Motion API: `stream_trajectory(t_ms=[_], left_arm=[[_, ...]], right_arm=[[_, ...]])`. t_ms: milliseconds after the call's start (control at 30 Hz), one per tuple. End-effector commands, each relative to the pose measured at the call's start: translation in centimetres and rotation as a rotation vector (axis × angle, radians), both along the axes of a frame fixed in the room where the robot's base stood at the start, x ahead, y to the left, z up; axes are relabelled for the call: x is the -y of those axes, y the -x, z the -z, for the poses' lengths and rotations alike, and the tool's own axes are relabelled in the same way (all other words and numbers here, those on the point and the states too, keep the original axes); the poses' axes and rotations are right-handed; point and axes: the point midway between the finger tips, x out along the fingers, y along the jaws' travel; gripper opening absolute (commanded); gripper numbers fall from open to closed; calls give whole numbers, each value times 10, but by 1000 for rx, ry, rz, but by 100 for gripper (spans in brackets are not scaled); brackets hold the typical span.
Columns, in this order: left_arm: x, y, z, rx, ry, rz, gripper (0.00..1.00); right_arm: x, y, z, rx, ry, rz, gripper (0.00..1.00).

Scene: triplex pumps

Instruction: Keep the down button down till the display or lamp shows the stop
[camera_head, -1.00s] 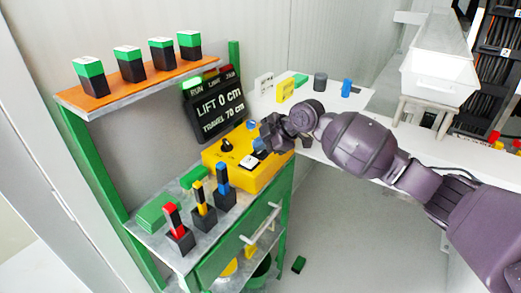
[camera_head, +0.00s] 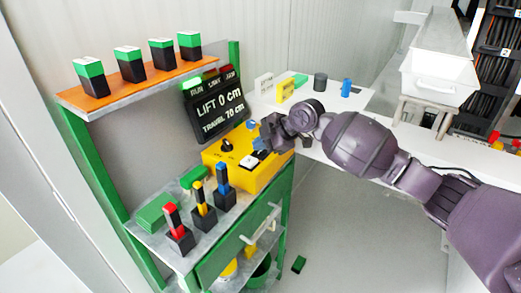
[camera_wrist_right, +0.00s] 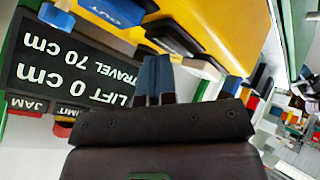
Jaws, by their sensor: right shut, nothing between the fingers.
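The display (camera_head: 219,112) reads LIFT 0 cm and TRAVEL 70 cm. Above it are lamps labelled RUN, LIMIT and JAM; the JAM lamp (camera_head: 230,72) is red. The yellow control box (camera_head: 238,178) carries a black knob (camera_head: 227,146), a white button (camera_head: 248,162) and other controls. My right gripper (camera_head: 267,137) is over the box's right part, shut and empty. In the right wrist view its fingertips (camera_wrist_right: 154,62) are close to black controls (camera_wrist_right: 171,36) on the yellow face; I cannot tell whether they touch or press one. The down label is not readable. My left gripper is not in view.
Red, yellow and blue-topped levers (camera_head: 203,212) stand on the green bench in front of the box. Green-topped blocks stand on the orange shelf (camera_head: 140,85). A white table (camera_head: 400,143) with small items lies behind my right arm. A white bin (camera_head: 435,82) stands further right.

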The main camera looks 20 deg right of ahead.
Motion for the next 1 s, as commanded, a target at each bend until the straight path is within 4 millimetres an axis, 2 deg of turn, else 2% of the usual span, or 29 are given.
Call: stream_trajectory(t_ms=[333, 767, 1000], left_arm=[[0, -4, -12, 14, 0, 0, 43], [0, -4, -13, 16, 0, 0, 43], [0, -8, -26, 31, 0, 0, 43]], right_arm=[[0, 0, -17, 1, 0, 0, 0], [0, 0, -19, 0, 0, 0, 0], [0, 0, -38, 4, 0, 0, 0]])
